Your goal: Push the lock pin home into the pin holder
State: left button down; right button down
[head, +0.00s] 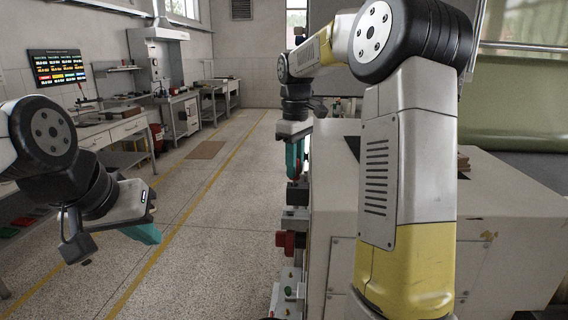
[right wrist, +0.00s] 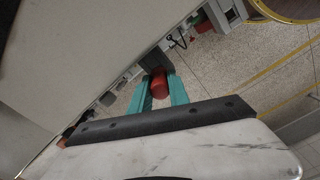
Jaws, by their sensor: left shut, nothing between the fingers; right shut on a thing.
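My right gripper (head: 293,172) points down beside the left side of the pale machine in the head view. In the right wrist view its teal fingers (right wrist: 160,92) are shut on a red cylindrical piece (right wrist: 159,84), which looks like the lock pin's end. A grey block (right wrist: 154,61) lies just beyond the red piece and may be the pin holder. I cannot tell how deep the pin sits. My left gripper (head: 146,234) is shut and empty over the floor at the left, away from the machine.
The pale machine housing (head: 335,185) stands close along my right arm. A red fitting (head: 286,241) sticks out from its side below the right gripper. Benches (head: 118,130) line the left wall. The speckled floor (head: 205,210) between is open.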

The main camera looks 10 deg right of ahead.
jog(key=shift+f, duration=0.95)
jog(key=c, duration=1.2)
grip_release()
jog(key=shift+o, duration=0.2)
notch_tip(320, 180, up, 8)
jog(key=shift+f, duration=0.15)
